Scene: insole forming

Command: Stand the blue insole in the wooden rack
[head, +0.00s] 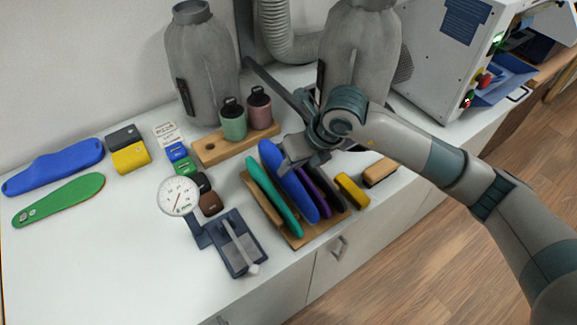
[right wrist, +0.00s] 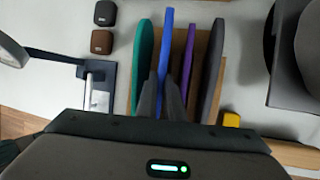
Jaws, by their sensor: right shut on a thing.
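The blue insole (head: 287,183) stands on edge in the wooden rack (head: 321,232), between a teal insole (head: 272,196) on its left and a purple insole (head: 313,188) on its right. My right gripper (head: 287,160) is shut on the blue insole near its upper edge. In the right wrist view the dark fingers (right wrist: 159,95) sit on either side of the blue insole (right wrist: 165,50). The part of it beneath the gripper is hidden. My left gripper is not in view.
A dark grey insole (head: 329,190) fills the rack's right side. A dial gauge stand (head: 237,244) is close on the left, and a yellow block (head: 351,189) is on the right. Bottles in a wooden holder (head: 212,151) stand behind. The table's left front is clear.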

